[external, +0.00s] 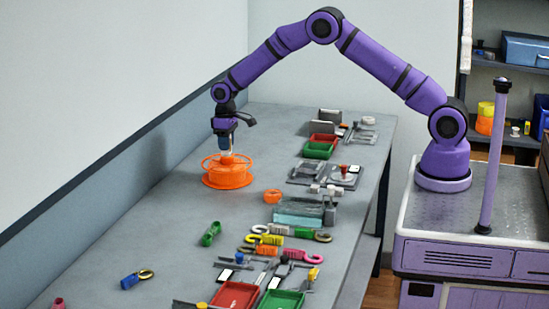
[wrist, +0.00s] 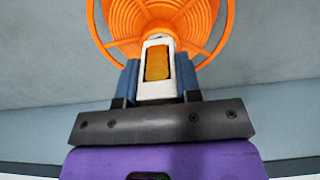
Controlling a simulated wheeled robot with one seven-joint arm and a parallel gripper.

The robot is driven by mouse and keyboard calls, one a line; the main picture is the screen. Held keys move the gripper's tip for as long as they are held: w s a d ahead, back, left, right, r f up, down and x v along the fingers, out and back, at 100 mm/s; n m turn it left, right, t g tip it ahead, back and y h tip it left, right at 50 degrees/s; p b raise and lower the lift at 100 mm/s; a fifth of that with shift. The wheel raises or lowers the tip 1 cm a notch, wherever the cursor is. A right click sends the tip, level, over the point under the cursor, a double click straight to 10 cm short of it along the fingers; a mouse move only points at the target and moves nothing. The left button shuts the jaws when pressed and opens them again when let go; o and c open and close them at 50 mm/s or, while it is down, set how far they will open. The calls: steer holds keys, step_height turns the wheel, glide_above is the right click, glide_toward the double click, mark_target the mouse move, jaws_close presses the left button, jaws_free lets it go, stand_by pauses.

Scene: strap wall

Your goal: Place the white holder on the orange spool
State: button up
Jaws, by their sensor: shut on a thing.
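The orange spool (external: 227,176) stands on the grey bench near the wall. Its ringed top also fills the upper part of the wrist view (wrist: 207,20). My gripper (external: 226,151) is directly over the spool, pointing down. In the wrist view my gripper (wrist: 157,84) is shut on the white holder (wrist: 158,95), which has an orange-yellow insert in its middle. The holder's far end overlaps the spool's centre in the wrist view. I cannot tell whether the holder touches the spool. In the external view the holder is mostly hidden by the fingers.
The grey bench (external: 165,235) is clear around the spool. A green clip (external: 211,234) and a blue tag with a ring (external: 136,279) lie nearer the front. An orange ring (external: 272,196), a clear box (external: 299,212) and several trays and tools line the right side. The wall is close on the left.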

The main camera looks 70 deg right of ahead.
steer(key=shift+f, duration=0.15)
steer(key=o, duration=1)
